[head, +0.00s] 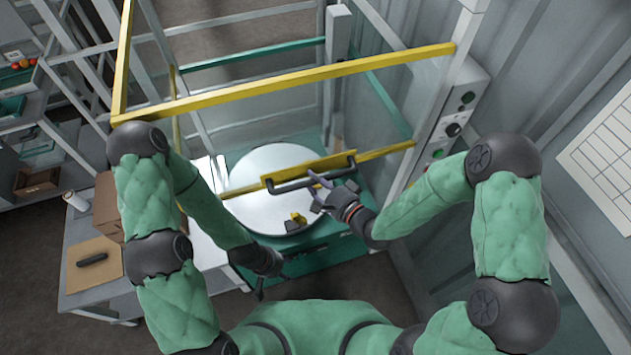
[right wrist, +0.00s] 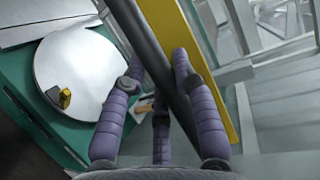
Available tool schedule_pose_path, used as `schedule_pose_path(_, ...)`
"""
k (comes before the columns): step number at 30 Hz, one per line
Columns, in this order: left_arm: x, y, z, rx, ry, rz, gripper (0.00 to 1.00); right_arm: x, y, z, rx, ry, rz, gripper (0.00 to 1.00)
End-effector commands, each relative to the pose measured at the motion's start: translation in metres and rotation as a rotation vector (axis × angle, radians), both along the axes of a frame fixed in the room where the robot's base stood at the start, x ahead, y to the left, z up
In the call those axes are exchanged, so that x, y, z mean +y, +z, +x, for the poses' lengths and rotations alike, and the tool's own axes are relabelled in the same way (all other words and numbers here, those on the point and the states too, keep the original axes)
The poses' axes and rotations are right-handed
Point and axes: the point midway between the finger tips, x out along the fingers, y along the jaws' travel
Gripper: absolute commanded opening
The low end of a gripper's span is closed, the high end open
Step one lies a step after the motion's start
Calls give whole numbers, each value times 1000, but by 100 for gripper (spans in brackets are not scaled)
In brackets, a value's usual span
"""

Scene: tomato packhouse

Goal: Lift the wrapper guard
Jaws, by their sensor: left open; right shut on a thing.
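The wrapper guard is a yellow frame (head: 290,83) with a lower yellow bar carrying a dark handle (head: 290,184). In the right wrist view the handle (right wrist: 150,48) runs between my purple fingers, beside the yellow bar (right wrist: 203,75). My right gripper (head: 319,181) is shut on the handle near its right end; it also shows in the right wrist view (right wrist: 157,68). The guard's lower bar hangs over the white turntable (head: 250,208). My left gripper (head: 260,291) is open and empty, low in front of the green machine base; its fingers are small and dark here.
A small yellow-and-dark block (head: 295,221) sits on the turntable's near edge. A grey control post (head: 445,125) with buttons stands close to my right arm. At left are a bench with a cardboard box (head: 107,205) and a brown board (head: 93,262), and shelves (head: 40,115).

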Motion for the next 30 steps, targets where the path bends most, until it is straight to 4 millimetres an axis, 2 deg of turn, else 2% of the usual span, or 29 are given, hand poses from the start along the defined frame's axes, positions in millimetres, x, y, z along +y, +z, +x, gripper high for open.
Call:
schedule_pose_path(3,0,0,0,0,0,0,54,0,0,0,0,-1,1,0)
schedule_pose_path(4,0,0,0,0,0,0,54,0,0,0,0,-1,1,31)
schedule_pose_path(6,0,0,0,0,0,0,54,0,0,0,0,-1,1,51)
schedule_pose_path(7,0,0,0,0,0,0,54,0,0,0,0,-1,1,54)
schedule_pose_path(20,0,0,0,0,0,0,54,-5,1,-5,1,-2,0,54)
schedule_pose_path(30,0,0,0,0,0,0,54,-44,11,-48,2,-6,0,54)
